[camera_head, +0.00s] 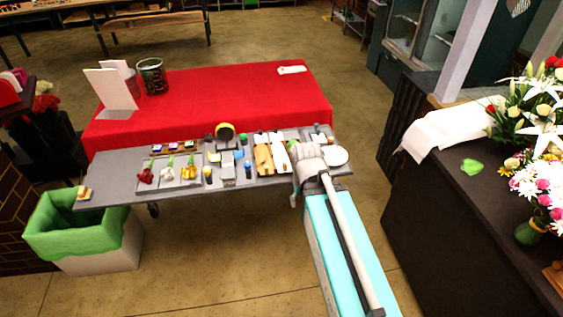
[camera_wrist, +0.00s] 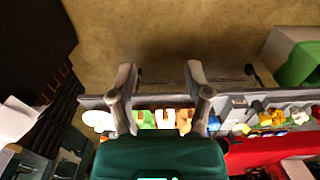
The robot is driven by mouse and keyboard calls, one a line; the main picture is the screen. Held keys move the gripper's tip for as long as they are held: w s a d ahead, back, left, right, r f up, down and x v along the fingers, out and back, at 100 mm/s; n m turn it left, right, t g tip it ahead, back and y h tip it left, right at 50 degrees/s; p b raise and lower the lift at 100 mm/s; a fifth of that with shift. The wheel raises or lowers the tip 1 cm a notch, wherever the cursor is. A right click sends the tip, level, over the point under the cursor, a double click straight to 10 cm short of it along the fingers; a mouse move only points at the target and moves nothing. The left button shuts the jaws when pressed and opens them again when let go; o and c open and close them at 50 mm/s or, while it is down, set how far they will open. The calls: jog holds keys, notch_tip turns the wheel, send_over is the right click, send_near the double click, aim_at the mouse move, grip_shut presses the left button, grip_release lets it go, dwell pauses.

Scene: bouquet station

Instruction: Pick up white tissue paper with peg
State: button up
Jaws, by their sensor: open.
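A white piece (camera_head: 279,155) that looks like the tissue paper lies on the grey table (camera_head: 115,194), beside a tan piece (camera_head: 264,158). I cannot make out a peg on it. In the wrist view the white piece (camera_wrist: 166,118) shows beyond and between my fingers, with the tan piece (camera_wrist: 184,121) to its right. My gripper (camera_wrist: 160,82) is open, with nothing between its fingers. It is apart from these pieces; in the head view my arm hides most of it near the table's right front.
Tools and small flowers crowd the grey table. A red-covered table (camera_head: 220,95) stands behind it, bearing a wire basket (camera_head: 152,76) and a white roll (camera_head: 291,70). A green-lined bin (camera_head: 88,235) is left. A dark counter (camera_head: 450,215) with bouquets is right. Floor between is clear.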

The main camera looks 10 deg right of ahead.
aim_at(285, 164)
jog(key=w+t+b, duration=0.2)
jog(key=w+t, duration=0.2)
jog(key=w, duration=1.9)
jog(key=shift+w+d+f+t, duration=0.15)
jog(key=shift+w+f+t, duration=0.05)
jog(key=shift+t, duration=0.1)
jog(key=shift+f, duration=0.1)
jog(key=b+x, duration=0.7)
jog(key=x, duration=0.1)
jog(key=shift+f+b, duration=0.2)
jog(key=shift+b, duration=0.2)
jog(key=shift+w, duration=0.15)
jog(key=shift+b+x, duration=2.35)
jog(key=shift+x, duration=0.25)
jog(key=shift+r, duration=0.1)
grip_shut()
